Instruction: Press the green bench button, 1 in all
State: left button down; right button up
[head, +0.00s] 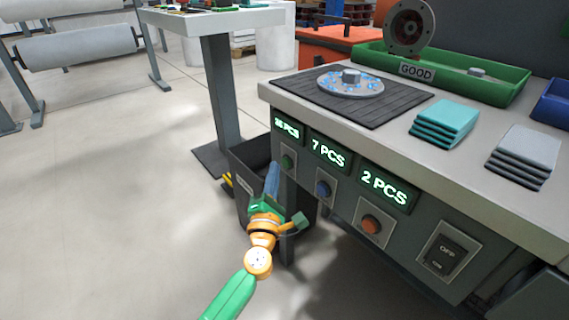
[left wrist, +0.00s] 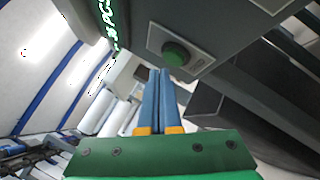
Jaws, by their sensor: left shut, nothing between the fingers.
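The green bench button (head: 287,161) sits on a grey plate on the bench's front face, below a lit display. In the left wrist view the green button (left wrist: 175,54) is just beyond and slightly right of my fingertips, with a visible gap in the picture. My left gripper (head: 272,168) is in front of the bench, just left of the green button in the head view. Its blue fingers (left wrist: 160,72) are together and empty. My right gripper is not in view.
A dark bin (head: 243,165) stands below. Cloth stacks (head: 446,120) and a green tray (head: 500,88) are on the bench top.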

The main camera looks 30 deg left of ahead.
pick_arm(q)
jog(key=shift+w, duration=0.1)
dwell(0.6)
jog(key=shift+w+d, duration=0.15)
jog(key=shift+w, duration=0.15)
jog(key=shift+w+d, duration=0.15)
jog(key=shift+w, duration=0.25)
dwell(0.5)
jog(key=shift+s, duration=0.1)
jog(key=shift+s+a, duration=0.3)
jog(key=shift+s, duration=0.4)
jog(key=s, duration=0.1)
jog(key=s+a+p, duration=0.1)
jog(key=s, duration=0.1)
jog(key=s+a, duration=0.1)
jog(key=shift+s, duration=0.3)
